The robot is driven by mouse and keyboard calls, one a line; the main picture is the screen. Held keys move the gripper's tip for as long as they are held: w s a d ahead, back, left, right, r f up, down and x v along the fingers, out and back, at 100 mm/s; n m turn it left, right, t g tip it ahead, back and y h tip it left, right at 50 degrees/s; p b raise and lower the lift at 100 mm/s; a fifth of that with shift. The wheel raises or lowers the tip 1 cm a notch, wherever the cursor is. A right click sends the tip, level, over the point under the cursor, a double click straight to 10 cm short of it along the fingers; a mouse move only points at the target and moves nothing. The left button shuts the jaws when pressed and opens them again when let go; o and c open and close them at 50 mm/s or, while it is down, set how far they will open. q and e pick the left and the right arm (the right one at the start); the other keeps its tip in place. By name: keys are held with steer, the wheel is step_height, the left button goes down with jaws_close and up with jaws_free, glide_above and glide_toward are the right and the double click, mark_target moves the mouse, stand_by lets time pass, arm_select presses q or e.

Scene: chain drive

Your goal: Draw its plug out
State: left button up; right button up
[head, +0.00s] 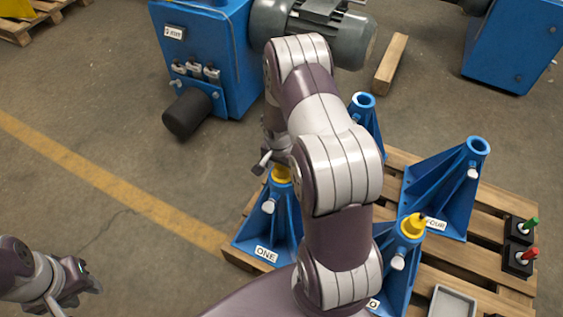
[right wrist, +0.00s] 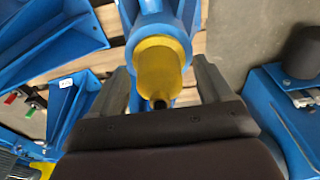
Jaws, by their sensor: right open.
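A blue stand labelled ONE (head: 266,235) stands on the pallet with a yellow plug (head: 282,174) in its top. My right gripper (head: 268,160) is at this plug, partly hidden by my arm. In the right wrist view the yellow plug (right wrist: 160,68) lies between the two open fingers of my right gripper (right wrist: 162,80), with a gap on each side. A second yellow plug (head: 411,227) sits in the front right stand (head: 398,268), whose label is mostly hidden. My left gripper (head: 76,282) is low at the left, away from the stands; its jaw opening is unclear.
The stand labelled FOUR (head: 445,190) and a rear stand (head: 363,103) have open tops. Red and green handled pieces (head: 520,250) and a grey tray (head: 453,305) are on the pallet (head: 487,285) at right. A blue machine (head: 205,60) stands behind. The left floor is clear.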

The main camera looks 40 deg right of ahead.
steer(key=c, duration=1.2)
steer(key=shift+r+p, duration=3.7)
steer(key=shift+r, duration=0.9)
steer(key=shift+a, duration=0.1)
